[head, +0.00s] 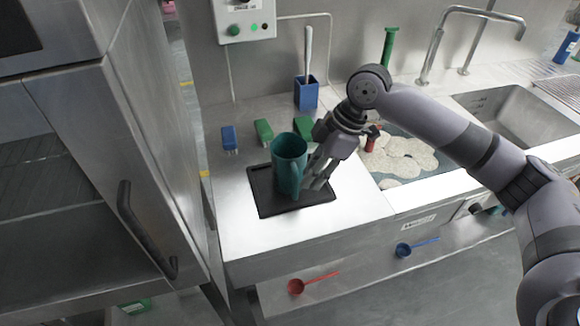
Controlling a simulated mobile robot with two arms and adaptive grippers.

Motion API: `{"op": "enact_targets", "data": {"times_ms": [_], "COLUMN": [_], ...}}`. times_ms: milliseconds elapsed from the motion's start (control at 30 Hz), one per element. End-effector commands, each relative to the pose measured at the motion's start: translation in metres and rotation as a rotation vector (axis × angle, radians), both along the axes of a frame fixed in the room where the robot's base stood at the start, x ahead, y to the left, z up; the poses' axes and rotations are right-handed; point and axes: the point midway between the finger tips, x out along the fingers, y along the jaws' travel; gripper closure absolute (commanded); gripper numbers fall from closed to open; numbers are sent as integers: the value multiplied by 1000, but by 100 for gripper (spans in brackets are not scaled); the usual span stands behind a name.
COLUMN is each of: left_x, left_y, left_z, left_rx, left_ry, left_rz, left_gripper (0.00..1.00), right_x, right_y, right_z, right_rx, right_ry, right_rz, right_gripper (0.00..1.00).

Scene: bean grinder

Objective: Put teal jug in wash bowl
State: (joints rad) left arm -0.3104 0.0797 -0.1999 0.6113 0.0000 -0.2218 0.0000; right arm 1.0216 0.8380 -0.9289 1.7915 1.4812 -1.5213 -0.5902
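The teal jug (287,150) stands upright on a black mat (264,203) on the steel counter, with its handle towards me. My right gripper (314,184) points down close beside the jug's right side, near the handle. Its two fingers look apart, with no object seen between them; whether one touches the jug is unclear. The wash bowl (432,187) is the sunken basin to the right, full of water and white foam, above a "WASH" label. My forearm crosses over it and hides part of it. My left gripper is out of view.
Blue and green brushes (264,132) lie behind the mat. A blue holder (306,95) with a white-handled tool stands at the back. An empty steel sink (515,112) and tap are at the right. Red (297,286) and blue (404,249) scoops lie on the lower shelf. A cabinet is at left.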

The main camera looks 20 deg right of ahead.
Motion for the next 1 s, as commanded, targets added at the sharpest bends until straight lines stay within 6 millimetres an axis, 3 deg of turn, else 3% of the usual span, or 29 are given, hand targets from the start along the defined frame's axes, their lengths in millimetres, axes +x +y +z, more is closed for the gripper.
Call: {"op": "enact_targets", "data": {"times_ms": [300, 600, 867, 1000], "left_x": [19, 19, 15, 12], "left_y": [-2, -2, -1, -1], "left_z": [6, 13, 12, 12], "left_rx": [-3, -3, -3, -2], "left_ry": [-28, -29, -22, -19], "left_rz": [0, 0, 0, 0], "left_gripper": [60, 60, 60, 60], "right_x": [2, 6, 6, 6], "right_y": [10, 25, 27, 27], "right_z": [-25, -62, -67, -66], "right_rx": [-1, 0, -1, -1], "right_ry": [1, 0, -1, -1], "right_rz": [0, 0, 1, 1], "right_gripper": [78, 78, 78, 86]}}
